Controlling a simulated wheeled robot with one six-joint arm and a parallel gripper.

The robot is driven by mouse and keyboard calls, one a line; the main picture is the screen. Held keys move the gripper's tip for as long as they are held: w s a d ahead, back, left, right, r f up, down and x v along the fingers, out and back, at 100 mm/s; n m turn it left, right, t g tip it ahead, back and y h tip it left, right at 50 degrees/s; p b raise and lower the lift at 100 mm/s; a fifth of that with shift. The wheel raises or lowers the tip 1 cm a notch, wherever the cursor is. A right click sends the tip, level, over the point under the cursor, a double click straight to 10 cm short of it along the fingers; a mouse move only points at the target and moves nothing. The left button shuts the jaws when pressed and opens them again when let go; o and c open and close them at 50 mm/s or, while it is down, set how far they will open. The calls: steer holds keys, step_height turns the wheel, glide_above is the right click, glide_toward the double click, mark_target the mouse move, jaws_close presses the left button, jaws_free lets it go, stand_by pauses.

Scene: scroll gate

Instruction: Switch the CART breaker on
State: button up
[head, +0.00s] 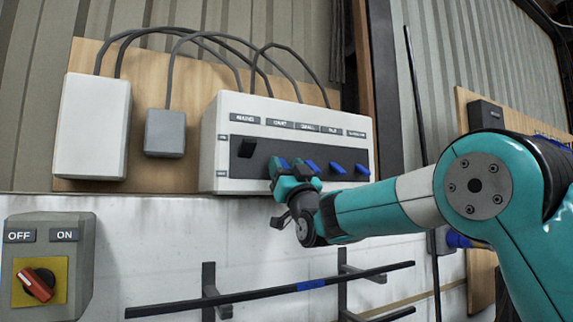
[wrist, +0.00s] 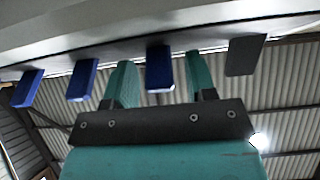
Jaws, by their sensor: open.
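The white breaker box (head: 210,150) hangs on a wooden board, with a row of name plates. CART (head: 280,124) is the second plate from the left. A black lever (head: 247,147) at the left sits high in the dark slot panel. The visible blue levers sit lower. My gripper (head: 291,170) is open at the second lever and mostly hides it in the head view. In the wrist view, the blue CART lever (wrist: 160,68) stands between my two teal fingers, with a gap visible on each side. The black lever (wrist: 246,55) is right of them.
Other blue levers (head: 337,168) stand close to the right of my gripper. A grey box with a red rotary switch (head: 36,284) is at lower left. A black rail (head: 260,290) runs below. Cables (head: 230,60) loop above the breaker box.

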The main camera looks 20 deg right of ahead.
steer(key=c, duration=0.9)
